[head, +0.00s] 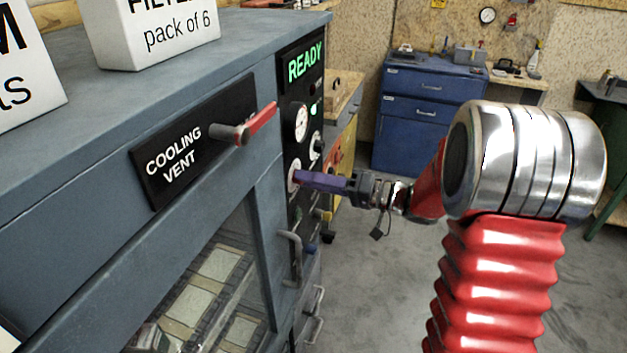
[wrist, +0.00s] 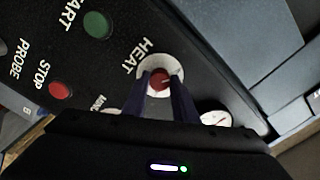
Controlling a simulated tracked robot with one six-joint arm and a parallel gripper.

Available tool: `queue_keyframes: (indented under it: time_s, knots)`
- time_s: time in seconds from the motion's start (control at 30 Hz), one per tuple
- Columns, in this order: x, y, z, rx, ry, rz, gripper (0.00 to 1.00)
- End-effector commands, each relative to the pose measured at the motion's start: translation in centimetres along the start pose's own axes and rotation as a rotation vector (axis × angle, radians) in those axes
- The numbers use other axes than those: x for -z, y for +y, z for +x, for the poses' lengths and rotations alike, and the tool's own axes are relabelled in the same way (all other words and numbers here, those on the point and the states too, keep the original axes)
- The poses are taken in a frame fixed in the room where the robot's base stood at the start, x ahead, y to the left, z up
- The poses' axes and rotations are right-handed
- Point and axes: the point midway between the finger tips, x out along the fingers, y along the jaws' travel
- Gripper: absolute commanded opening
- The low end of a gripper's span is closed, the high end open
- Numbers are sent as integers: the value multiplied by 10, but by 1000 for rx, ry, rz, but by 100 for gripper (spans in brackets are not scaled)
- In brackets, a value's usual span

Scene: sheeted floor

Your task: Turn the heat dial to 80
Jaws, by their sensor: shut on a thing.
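The heat dial (wrist: 147,62) is a white disc with a red centre knob, set in the black control panel under the word HEAT in the wrist view. In the head view its white disc (head: 293,175) shows at the panel, partly behind the fingers. My gripper (wrist: 160,82) has its purple fingers closed on the red knob. In the head view my gripper (head: 302,179) reaches the panel from the right. The dial's numbers are too small to read, so its setting cannot be told.
A green START button (wrist: 97,24) and a red STOP button (wrist: 61,90) sit near the dial. A red-handled cooling vent lever (head: 262,118) juts from the cabinet. A READY display (head: 305,62) is lit green. Open floor lies to the right.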

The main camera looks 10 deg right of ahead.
Motion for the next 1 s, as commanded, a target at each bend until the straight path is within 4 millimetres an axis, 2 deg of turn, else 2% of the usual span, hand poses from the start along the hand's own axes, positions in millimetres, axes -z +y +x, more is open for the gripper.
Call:
queue_keyframes:
  time_s: [0.27, 0.47, 1.0]
  knots:
    - [0, 1, 2, -3, 1, 79, 4]
    - [-1, 0, 2, -2, 0, 204, 3]
    - [-2, 0, 3, -3, -2, 701, 4]
